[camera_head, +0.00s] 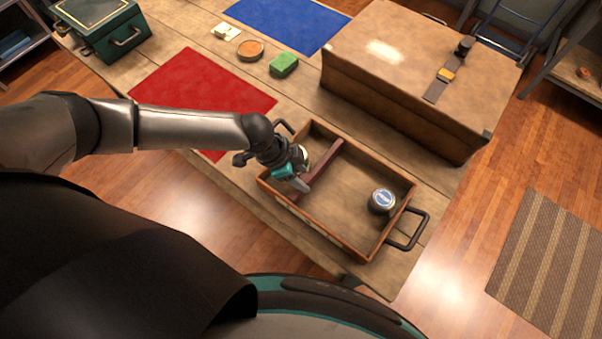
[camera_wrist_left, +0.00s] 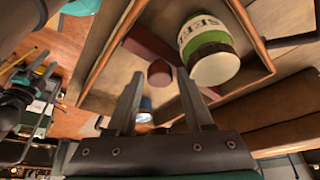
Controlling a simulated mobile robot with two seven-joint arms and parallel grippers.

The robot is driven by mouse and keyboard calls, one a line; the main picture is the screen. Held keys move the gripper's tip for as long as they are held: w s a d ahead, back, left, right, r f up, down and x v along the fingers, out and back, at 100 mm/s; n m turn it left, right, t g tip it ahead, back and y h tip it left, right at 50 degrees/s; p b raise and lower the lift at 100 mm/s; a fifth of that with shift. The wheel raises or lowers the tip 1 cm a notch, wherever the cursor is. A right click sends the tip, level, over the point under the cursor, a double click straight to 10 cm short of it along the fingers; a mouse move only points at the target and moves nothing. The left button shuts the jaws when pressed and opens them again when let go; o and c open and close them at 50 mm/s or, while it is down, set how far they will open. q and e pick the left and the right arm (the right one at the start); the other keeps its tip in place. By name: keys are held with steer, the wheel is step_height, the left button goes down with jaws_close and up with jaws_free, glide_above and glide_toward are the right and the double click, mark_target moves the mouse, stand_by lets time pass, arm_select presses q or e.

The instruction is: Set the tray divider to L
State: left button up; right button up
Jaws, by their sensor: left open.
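The wooden tray (camera_head: 345,247) stands on the table, with a dark handle at each end. Its red-brown divider (camera_head: 327,160) runs across the tray, left of its middle; it also shows in the wrist view (camera_wrist_left: 152,42). My left gripper (camera_head: 301,184) is over the tray's left part, beside the divider, and hides part of it. In the wrist view its jaws (camera_wrist_left: 162,88) are apart, with a round red-brown knob (camera_wrist_left: 159,73) beyond the tips. I cannot tell whether they touch it.
A tin (camera_head: 382,200) stands in the tray's right part. A green-and-white jar (camera_wrist_left: 205,45) is close to my left gripper, in the left part. A large brown case (camera_head: 400,90) stands just behind the tray. A red mat (camera_head: 200,85) and green sponge (camera_head: 284,64) lie farther left.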

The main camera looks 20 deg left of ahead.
arm_select(q)
jaws_close()
stand_by(0.4)
stand_by(1.0)
